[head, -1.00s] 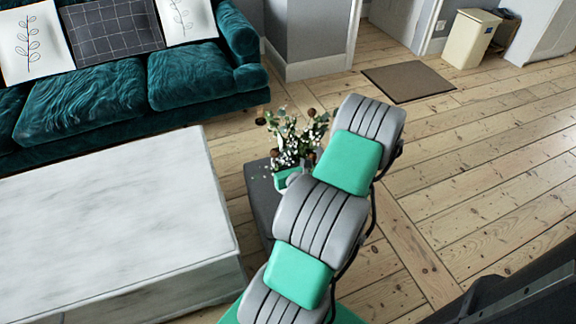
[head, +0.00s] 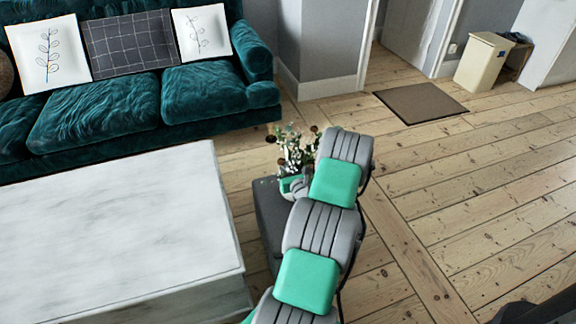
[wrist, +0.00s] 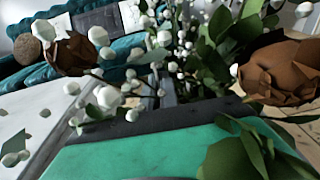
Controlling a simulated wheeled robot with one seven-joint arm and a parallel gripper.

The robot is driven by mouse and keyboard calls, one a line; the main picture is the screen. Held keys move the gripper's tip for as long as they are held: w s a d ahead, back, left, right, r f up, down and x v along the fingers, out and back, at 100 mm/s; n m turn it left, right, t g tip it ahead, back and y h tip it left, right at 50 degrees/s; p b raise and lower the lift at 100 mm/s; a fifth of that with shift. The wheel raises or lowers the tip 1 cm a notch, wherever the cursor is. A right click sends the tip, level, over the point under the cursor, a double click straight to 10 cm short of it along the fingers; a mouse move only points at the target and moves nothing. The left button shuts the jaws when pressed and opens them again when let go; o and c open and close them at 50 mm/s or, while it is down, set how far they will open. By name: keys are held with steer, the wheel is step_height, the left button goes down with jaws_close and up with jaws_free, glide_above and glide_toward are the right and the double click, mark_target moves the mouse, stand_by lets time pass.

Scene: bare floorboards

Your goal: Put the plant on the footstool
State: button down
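The plant (head: 296,150), with brown flowers, white berries and green leaves, shows just beyond the end of my arm in the head view. In the wrist view its berries and flowers (wrist: 284,72) fill the upper picture, very close. My gripper (head: 294,184) is at the plant's lower part, over the footstool's far end. The footstool (head: 268,215) is a dark grey block, partly covered by my arm.
A white marble-look table (head: 110,230) stands close left of the footstool. A teal sofa (head: 95,115) with cushions is behind. A brown doormat (head: 420,103) and a cream bin (head: 483,62) are at the back right.

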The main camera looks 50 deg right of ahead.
steer(key=shift+f, duration=1.1)
steer(key=shift+f+b, duration=0.15)
steer(key=shift+b, duration=0.2)
steer(key=c, duration=2)
jaws_free()
steer(key=shift+f, duration=0.2)
steer(key=shift+c, duration=0.2)
steer(key=o, duration=0.4)
steer(key=shift+a, duration=0.1)
steer(key=shift+r, duration=0.15)
